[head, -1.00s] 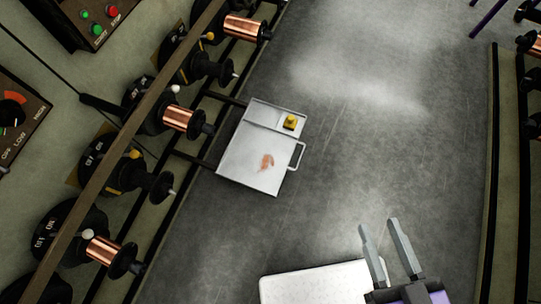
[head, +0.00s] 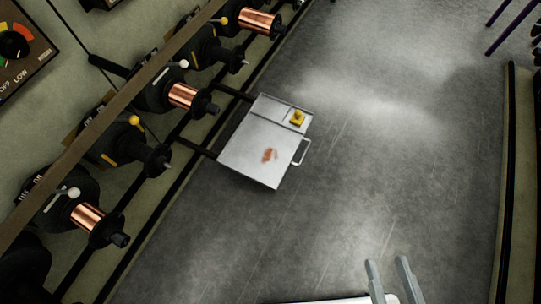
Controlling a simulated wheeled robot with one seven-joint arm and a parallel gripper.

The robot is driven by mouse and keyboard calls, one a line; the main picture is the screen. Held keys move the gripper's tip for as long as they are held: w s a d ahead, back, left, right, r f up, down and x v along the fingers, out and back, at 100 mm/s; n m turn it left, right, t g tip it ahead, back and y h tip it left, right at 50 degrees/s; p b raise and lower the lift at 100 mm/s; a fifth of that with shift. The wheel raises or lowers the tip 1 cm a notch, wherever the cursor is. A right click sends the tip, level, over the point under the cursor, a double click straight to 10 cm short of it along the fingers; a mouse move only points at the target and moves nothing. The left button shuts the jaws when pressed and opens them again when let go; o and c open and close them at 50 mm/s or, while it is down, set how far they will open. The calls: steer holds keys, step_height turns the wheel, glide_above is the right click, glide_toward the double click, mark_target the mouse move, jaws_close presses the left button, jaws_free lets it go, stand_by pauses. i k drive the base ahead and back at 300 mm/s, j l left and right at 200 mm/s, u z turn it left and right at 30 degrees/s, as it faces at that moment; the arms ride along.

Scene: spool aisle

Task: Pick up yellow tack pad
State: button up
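The yellow tack pad (head: 297,118) is a small yellow block with a dark top part. It sits in the narrow upper compartment of a metal tray (head: 240,162) left of the picture's middle. My gripper (head: 388,262) is at the bottom right, with its two grey fingers apart and nothing visible between them. It is well away from the pad, below and to the right of it in the picture. The gripper's base is cut off by the bottom edge.
A reddish-brown mark or scrap (head: 269,155) is in the tray's larger part. The tray has a handle (head: 301,152) on its right. A rack with copper spools (head: 187,97) and black holders runs along the left. Grey floor (head: 370,170) is open to the right.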

mark_target(296, 119)
steer(key=i+u, duration=0.1)
steer(key=i, duration=0.7)
steer(key=i+l+u, duration=0.4)
steer(key=i, duration=0.2)
